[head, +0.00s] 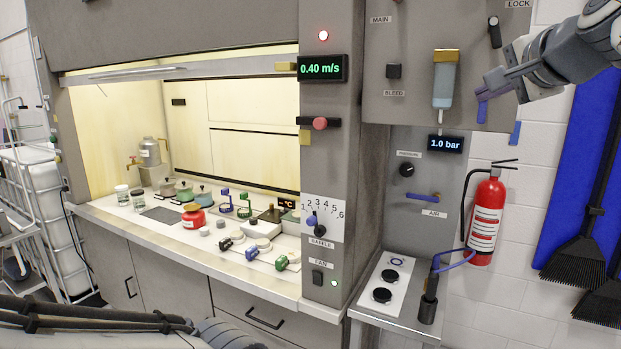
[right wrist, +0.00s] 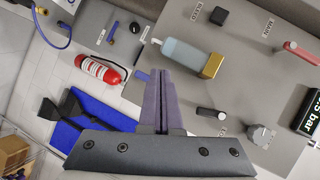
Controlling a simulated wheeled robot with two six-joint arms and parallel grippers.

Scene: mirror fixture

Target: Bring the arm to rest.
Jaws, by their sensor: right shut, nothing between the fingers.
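My right arm (head: 575,50) comes in at the upper right of the head view. My right gripper (head: 487,95) is in front of the grey upper panel, right of the bottle with clear blue contents. In the right wrist view, the two purple-grey fingers of my right gripper (right wrist: 160,90) lie together with nothing between them. The fingers overlap the panel's edge in that view, and I cannot tell how far they are from it. My left gripper is not in view.
The grey panel (head: 420,100) carries switches, a knob and the bottle (head: 444,78). A red fire extinguisher (head: 485,217) hangs below right, with brushes (head: 580,255) on a blue board beside it. The fume hood's worktop (head: 110,212) at left holds several pots and valves.

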